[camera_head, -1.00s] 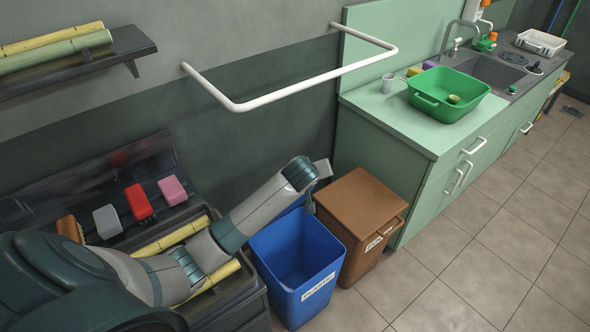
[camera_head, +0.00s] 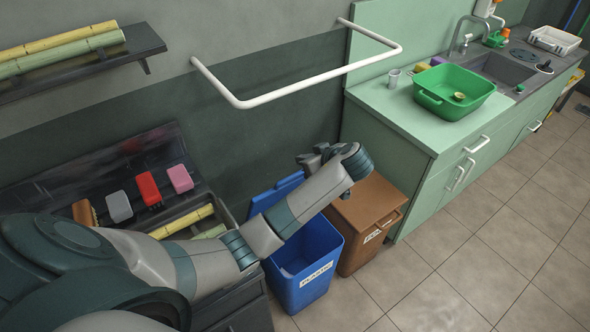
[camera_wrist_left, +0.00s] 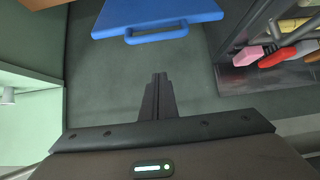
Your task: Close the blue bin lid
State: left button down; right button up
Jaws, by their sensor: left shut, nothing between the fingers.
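The blue bin (camera_head: 300,275), labelled PLASTIC, stands on the floor with its top open. Its blue lid (camera_head: 272,194) is raised at the back of the bin, on the wall side, partly hidden by my left arm. In the left wrist view the lid (camera_wrist_left: 160,13) shows at the top with its loop handle (camera_wrist_left: 157,38). My left gripper (camera_head: 306,158) is above and behind the bin, near the wall. In the left wrist view its fingers (camera_wrist_left: 158,78) are shut and empty, apart from the handle. My right gripper is not in view.
A brown bin (camera_head: 366,210) with its lid down stands right of the blue bin, beside the green counter (camera_head: 400,120). A white wall rail (camera_head: 300,88) is above. Floor in front is clear.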

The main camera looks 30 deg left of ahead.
aim_at(295, 175)
pick_arm(q)
jog(key=a+f+p, duration=0.1)
jog(key=f, duration=0.1)
jog(key=w+a+f+p, duration=0.1)
jog(key=a+f+p, duration=0.1)
jog(key=f, duration=0.1)
jog(key=w+a+f+p, duration=0.1)
jog(key=f+p, duration=0.1)
jog(key=shift+a+f, duration=0.25)
jog(key=shift+a, duration=0.15)
jog(key=shift+s+d+f+p, duration=0.15)
jog(key=shift+d+f+p, duration=0.1)
jog(key=shift+d+p, duration=0.1)
jog(key=shift+f, duration=0.1)
